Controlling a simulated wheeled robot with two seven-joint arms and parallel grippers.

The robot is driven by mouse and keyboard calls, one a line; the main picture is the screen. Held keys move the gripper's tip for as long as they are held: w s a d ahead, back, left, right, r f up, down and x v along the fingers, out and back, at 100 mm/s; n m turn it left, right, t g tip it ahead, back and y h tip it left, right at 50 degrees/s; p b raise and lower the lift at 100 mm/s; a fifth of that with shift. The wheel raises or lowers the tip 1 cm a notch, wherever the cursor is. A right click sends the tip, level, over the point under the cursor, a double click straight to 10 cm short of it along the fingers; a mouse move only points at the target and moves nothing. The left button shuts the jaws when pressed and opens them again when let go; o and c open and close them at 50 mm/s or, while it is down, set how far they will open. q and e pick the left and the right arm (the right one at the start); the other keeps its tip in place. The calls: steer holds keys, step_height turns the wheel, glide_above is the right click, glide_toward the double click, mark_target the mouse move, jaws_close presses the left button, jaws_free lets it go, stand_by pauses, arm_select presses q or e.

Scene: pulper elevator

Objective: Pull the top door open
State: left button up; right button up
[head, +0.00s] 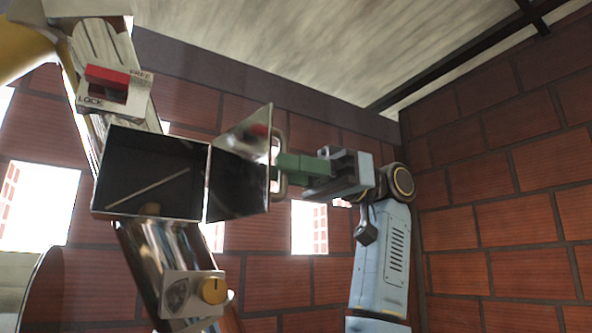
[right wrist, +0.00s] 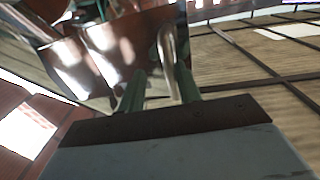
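The top door (head: 240,180) is a shiny metal flap hinged on the right side of a dark box opening (head: 130,165). It stands swung out to the right, and the opening is exposed. Its metal handle (head: 283,187) is on the outer face; in the right wrist view the handle (right wrist: 167,48) shows between my green fingers. My right gripper (head: 285,165) is at the handle, with its fingers apart on either side of the bar. The wrist view shows a gap between the fingers. Whether a finger touches the bar is unclear. My left gripper is out of view.
A red lock slider (head: 107,76) sits on a plate above the box. A yellow knob (head: 214,290) is on the metal chute below. Brick walls (head: 500,200) stand behind and to the right, with bright window openings (head: 38,205).

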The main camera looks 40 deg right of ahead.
steer(key=s+d, duration=0.1)
steer(key=d, duration=1.2)
steer(key=shift+s+d, duration=0.15)
steer(key=shift+s, duration=0.1)
